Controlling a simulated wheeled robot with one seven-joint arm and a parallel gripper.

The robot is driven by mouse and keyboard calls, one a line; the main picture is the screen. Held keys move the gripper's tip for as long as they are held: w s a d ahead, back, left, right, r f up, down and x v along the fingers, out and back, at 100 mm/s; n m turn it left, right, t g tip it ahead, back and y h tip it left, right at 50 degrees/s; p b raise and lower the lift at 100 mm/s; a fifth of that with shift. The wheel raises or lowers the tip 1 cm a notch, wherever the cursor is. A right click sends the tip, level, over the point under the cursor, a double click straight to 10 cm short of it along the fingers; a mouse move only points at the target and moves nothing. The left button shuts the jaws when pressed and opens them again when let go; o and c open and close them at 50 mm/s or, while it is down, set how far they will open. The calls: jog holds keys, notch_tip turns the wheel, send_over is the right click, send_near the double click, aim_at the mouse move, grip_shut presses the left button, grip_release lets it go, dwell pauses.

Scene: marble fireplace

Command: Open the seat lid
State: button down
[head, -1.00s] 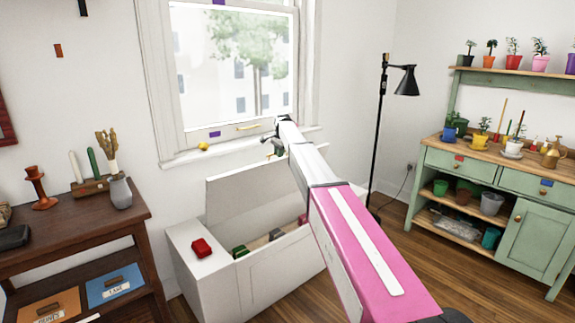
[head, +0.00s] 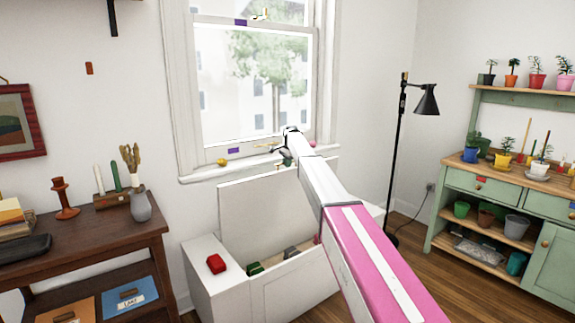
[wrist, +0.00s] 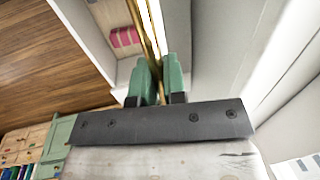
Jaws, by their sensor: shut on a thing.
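The white seat lid (head: 262,207) stands raised and steep at the back of the white window seat (head: 210,288), with the box open in front of it. My gripper (head: 284,160) is at the lid's upper edge, small and partly hidden by my arm in the head view. In the wrist view, the green fingers of my gripper (wrist: 158,82) are closed on a thin brass-coloured bar (wrist: 150,40) beside the pale lid (wrist: 205,55). How the bar joins the lid is hard to tell.
A red block (head: 216,263) lies on the seat's left end. Green and grey things (head: 255,268) sit inside the box. The window sill (head: 205,174) is close behind the lid. A black floor lamp (head: 401,140) stands to the right, and a dark wooden table (head: 95,240) to the left.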

jog(key=c, duration=1.2)
grip_release()
jog(key=shift+f, duration=0.1)
notch_tip(320, 180, up, 11)
jog(key=s+d, duration=0.1)
jog(key=shift+s+f, duration=0.15)
jog(key=shift+s, duration=0.15)
jog(key=s+d+f+n, duration=0.1)
jog(key=s+d+f, duration=0.2)
jog(key=s+f, duration=0.5)
jog(key=s+d+f+n, duration=0.2)
jog(key=s+d+f, duration=0.2)
jog(key=s+f, duration=0.4)
jog(key=s+d+f+n, duration=0.2)
jog(key=s+f, duration=0.5)
jog(key=s, duration=0.8)
jog(key=s+d+f+n+g, duration=0.1)
jog(key=s+d+f+n, duration=0.2)
jog(key=s, duration=1.2)
jog(key=s+d+f+n+h, duration=0.1)
jog(key=s+d+f+n, duration=0.1)
jog(key=s+d+f, duration=0.4)
jog(key=s+f, duration=0.4)
jog(key=s, duration=0.5)
jog(key=shift+s+f+n+g, duration=0.25)
jog(key=shift+f+n+g, duration=0.05)
jog(key=shift+f+n, duration=0.1)
